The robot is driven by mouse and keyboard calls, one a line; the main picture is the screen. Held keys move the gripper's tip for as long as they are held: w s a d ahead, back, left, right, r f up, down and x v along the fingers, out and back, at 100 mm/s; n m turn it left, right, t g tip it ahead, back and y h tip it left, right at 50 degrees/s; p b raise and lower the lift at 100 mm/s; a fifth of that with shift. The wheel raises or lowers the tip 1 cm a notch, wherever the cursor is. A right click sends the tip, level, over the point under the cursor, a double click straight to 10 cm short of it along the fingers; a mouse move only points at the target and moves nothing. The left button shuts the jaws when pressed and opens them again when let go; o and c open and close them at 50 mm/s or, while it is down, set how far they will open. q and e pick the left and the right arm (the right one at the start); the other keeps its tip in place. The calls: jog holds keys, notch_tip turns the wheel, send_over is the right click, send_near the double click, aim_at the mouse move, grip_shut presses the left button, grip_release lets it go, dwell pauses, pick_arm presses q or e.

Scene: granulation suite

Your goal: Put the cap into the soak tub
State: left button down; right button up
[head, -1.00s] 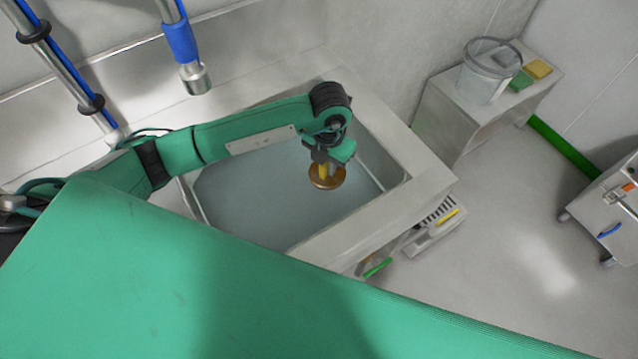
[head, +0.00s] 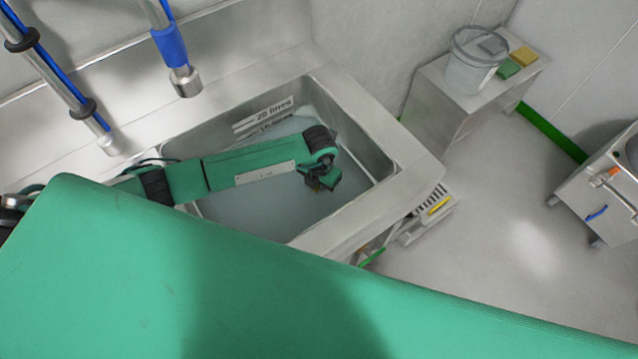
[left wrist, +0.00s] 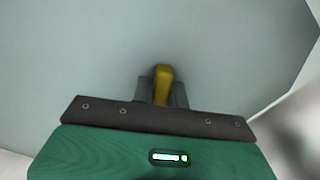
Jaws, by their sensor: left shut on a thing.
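The soak tub (head: 400,190) is a grey steel basin with bluish-grey liquid (head: 265,212) and litre markings on its back wall. My left gripper (head: 318,184) reaches down inside the tub, over its right part. In the left wrist view, my left gripper (left wrist: 161,92) is shut on the yellow grip of the cap (left wrist: 162,82). The cap's round brown disc is hidden now; only bluish liquid shows around the grip. I cannot tell how deep the disc sits. My right gripper is not in view.
A steel pipe with a blue sleeve (head: 170,45) hangs above the tub's back left. A clear bucket (head: 470,65) with green and yellow blocks beside it stands on a cabinet at the back right. A steel cart (head: 600,190) stands at the far right.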

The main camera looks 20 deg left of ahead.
pick_arm(q)
jog(key=shift+f, duration=0.15)
jog(key=c, duration=1.4)
grip_release()
jog(key=shift+r, duration=0.6)
notch_tip(320, 180, up, 10)
jog(key=shift+r+b, duration=0.25)
jog(key=shift+b, duration=0.95)
jog(key=shift+r, duration=0.35)
